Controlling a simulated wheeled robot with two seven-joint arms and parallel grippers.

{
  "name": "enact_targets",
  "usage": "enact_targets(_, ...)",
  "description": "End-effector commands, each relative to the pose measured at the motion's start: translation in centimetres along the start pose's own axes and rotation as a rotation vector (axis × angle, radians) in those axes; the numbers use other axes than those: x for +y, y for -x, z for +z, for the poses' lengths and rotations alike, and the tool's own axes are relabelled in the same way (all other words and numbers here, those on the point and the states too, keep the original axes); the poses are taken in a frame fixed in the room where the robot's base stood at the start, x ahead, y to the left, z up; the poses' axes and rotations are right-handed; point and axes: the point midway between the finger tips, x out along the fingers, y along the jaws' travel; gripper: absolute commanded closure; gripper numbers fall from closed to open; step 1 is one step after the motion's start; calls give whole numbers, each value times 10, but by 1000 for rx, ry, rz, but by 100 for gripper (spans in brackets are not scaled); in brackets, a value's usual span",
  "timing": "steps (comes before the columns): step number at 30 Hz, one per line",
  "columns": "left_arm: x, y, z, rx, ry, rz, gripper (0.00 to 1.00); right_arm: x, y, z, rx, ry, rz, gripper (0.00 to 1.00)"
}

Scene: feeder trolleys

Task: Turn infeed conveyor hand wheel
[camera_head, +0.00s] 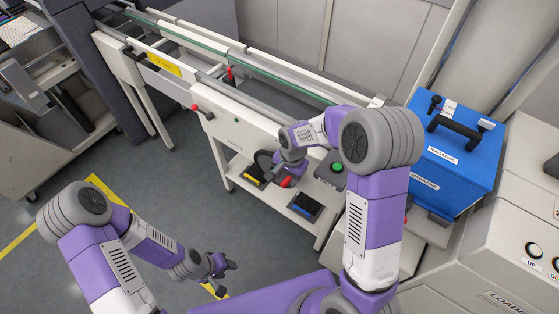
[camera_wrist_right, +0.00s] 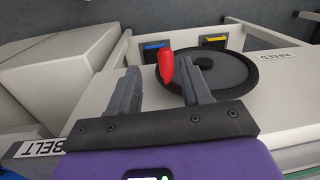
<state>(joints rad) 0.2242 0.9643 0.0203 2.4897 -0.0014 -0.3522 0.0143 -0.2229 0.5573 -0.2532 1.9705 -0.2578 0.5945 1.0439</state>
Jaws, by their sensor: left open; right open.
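The infeed conveyor hand wheel is a dark round disc (camera_wrist_right: 232,72) with a red handle (camera_wrist_right: 166,64) standing near its rim. In the head view the wheel (camera_head: 264,160) is on the conveyor's front, partly hidden by my right arm, with its red handle (camera_head: 286,182) below the gripper. My right gripper (camera_wrist_right: 160,70) is open at the wheel. The handle appears between its fingertips, nearer the right-hand finger in the wrist view; contact cannot be told. My left gripper (camera_head: 226,265) is open and empty above the floor, away from the conveyor.
The conveyor (camera_head: 240,128) runs across the back, with a red-knobbed lever (camera_head: 196,108) on its front and a lower shelf (camera_head: 268,198). A blue magazine box (camera_head: 452,150) and the loader panel (camera_head: 520,255) stand on the right. The floor at left is clear.

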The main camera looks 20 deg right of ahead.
Motion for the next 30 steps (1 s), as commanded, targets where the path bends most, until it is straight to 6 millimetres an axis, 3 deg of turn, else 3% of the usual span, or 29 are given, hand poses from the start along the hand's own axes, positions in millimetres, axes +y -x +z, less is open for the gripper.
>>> enact_targets(2,0,2,1,-1,1,0,57,-3,19,-7,20,-47,11,52)
enact_targets(5,0,0,1,-2,1,0,57,-3,20,-10,28,-75,22,52)
enact_targets(18,-6,-15,0,-2,1,-1,57,-1,-43,-11,26,-77,23,52)
enact_targets(30,-6,-16,0,-1,1,0,57,-1,-50,-12,27,-76,21,53)
